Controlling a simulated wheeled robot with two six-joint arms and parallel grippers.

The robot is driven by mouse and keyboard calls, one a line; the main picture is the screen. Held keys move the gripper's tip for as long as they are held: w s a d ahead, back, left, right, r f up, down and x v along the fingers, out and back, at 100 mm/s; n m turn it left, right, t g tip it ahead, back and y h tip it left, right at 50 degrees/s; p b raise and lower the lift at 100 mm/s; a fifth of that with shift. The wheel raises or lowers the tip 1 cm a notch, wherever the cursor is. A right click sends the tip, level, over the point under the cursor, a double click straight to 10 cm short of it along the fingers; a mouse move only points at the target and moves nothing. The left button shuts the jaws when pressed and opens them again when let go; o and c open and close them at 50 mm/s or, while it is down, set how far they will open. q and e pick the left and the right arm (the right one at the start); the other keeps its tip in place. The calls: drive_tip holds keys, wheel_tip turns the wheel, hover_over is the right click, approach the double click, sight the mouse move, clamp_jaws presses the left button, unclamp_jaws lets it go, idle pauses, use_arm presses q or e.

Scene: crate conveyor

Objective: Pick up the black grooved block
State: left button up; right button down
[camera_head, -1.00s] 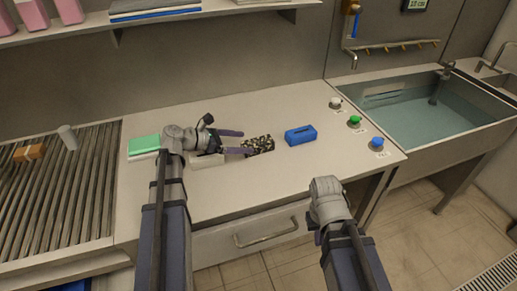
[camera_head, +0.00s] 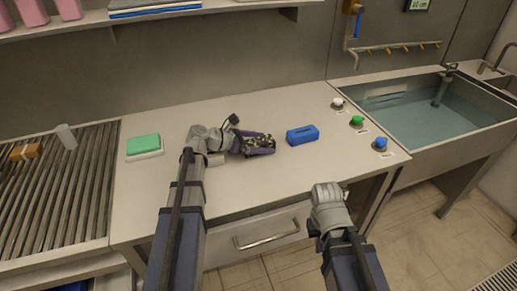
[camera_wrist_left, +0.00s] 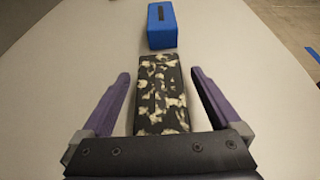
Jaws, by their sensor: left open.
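The black grooved block (camera_head: 258,141), black with cream patches, lies on the counter. In the left wrist view the black block (camera_wrist_left: 158,95) lies lengthwise between the two purple fingers. My left gripper (camera_head: 266,146) is open around it, one finger on each side, with a visible gap on both sides. The block's near end is hidden behind the gripper body in the wrist view. My right gripper (camera_head: 318,228) hangs in front of the counter's front edge; its fingers cannot be made out.
A blue block (camera_head: 302,134) with a slot sits just beyond the black block's far end. A green pad on a white base (camera_head: 146,154) lies at left, beside the roller conveyor (camera_head: 60,200). Several coloured knobs and a sink (camera_head: 425,125) are at right. The counter's front middle is clear.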

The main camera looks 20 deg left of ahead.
use_arm(q)
clamp_jaws()
idle(0.8)
